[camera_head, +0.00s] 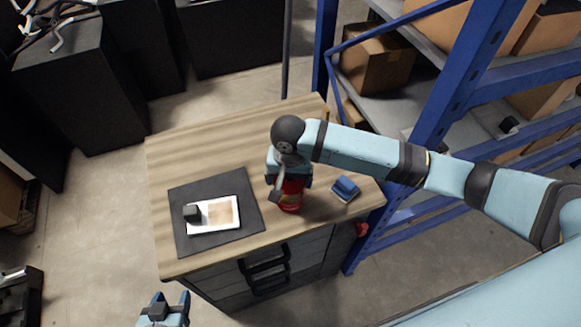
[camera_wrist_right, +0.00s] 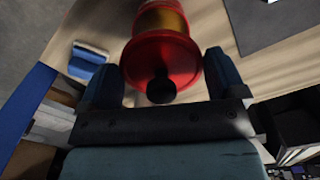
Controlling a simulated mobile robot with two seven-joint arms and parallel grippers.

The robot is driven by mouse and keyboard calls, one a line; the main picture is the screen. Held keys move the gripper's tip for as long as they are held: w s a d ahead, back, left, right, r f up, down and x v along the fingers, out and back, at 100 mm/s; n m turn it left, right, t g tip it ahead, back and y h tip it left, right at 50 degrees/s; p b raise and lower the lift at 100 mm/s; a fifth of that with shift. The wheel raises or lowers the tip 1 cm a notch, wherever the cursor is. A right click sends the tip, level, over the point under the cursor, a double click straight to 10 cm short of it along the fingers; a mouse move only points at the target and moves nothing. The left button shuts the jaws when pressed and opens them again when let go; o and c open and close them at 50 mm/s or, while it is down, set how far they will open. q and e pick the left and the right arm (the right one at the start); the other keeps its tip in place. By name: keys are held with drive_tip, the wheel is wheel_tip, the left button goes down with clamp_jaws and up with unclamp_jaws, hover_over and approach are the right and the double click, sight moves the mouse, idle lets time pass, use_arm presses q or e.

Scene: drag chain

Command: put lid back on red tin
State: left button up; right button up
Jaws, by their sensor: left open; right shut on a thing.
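The red tin (camera_head: 291,195) stands upright on the wooden table near its front edge, partly covered by my right gripper. The right wrist view shows its gold band (camera_wrist_right: 162,20). The red lid (camera_wrist_right: 160,55), with a black knob (camera_wrist_right: 161,87), is between the fingers of my right gripper (camera_wrist_right: 163,82), which is shut on it. The lid is at the tin's top; I cannot tell whether it is fully seated. In the head view my right gripper (camera_head: 285,185) points down over the tin. My left gripper (camera_head: 165,299) is open and empty, in front of the table.
A blue and white block (camera_head: 345,188) lies right of the tin. A dark mat (camera_head: 183,240) at left holds a white-framed card (camera_head: 222,214) and a small black block (camera_head: 192,212). Blue shelving (camera_head: 440,110) stands close on the right. The table's back (camera_head: 220,135) is clear.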

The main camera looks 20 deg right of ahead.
drive_tip(key=shift+f, duration=2.55)
drive_tip(key=shift+f, duration=0.25)
idle(0.5)
drive_tip(key=o, duration=0.6)
drive_tip(key=shift+r, duration=0.1)
drive_tip(key=shift+r, duration=3.45)
clamp_jaws()
